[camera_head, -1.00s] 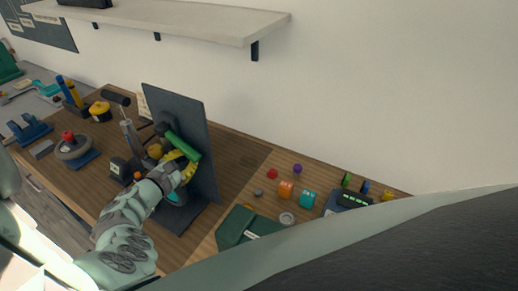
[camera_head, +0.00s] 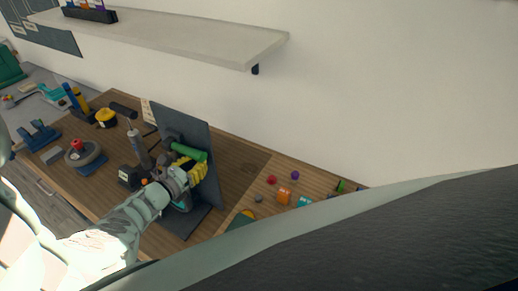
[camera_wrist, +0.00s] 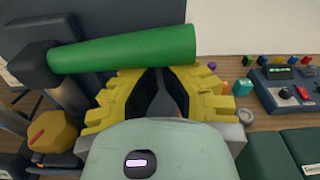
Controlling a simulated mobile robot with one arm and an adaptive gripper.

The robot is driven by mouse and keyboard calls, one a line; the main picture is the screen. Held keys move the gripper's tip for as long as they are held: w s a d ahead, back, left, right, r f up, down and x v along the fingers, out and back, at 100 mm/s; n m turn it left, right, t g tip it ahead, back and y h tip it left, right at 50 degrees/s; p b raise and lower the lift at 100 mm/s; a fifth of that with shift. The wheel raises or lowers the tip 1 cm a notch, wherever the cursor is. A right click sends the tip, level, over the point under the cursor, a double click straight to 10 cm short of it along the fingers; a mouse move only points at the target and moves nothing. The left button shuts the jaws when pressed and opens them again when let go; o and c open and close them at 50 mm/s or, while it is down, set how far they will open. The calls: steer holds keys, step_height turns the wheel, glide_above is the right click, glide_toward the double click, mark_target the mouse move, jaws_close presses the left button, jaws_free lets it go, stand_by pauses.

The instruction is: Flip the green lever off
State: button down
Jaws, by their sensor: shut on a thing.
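The green lever (camera_head: 190,154) is a thick green bar on a dark pivot in front of an upright dark panel (camera_head: 187,125). In the wrist view the lever (camera_wrist: 125,50) lies nearly level, rising slightly to the right, with its black pivot block (camera_wrist: 45,66) at the left end. My gripper (camera_head: 196,165) has yellow ribbed fingers and is shut on the lever. In the wrist view the fingers (camera_wrist: 160,75) come up to the bar's lower edge; the bar hides their tips. A yellow knob (camera_wrist: 52,131) sits at lower left.
A shelf (camera_head: 170,35) hangs on the wall above. A grey round device with a red knob (camera_head: 78,145) stands on the bench at left. Small coloured pieces, including an orange one (camera_head: 284,196), lie right of the panel. A control box (camera_wrist: 288,92) stands at right.

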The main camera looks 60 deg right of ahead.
mark_target(194, 157)
steer(key=shift+s+r+n+g+p, duration=0.15)
steer(key=shift+r+n+g+p, duration=0.35)
steer(key=shift+r+n+p, duration=0.85)
steer(key=shift+r+n, duration=0.25)
steer(key=shift+r, duration=0.65)
steer(key=shift+a+r, duration=0.15)
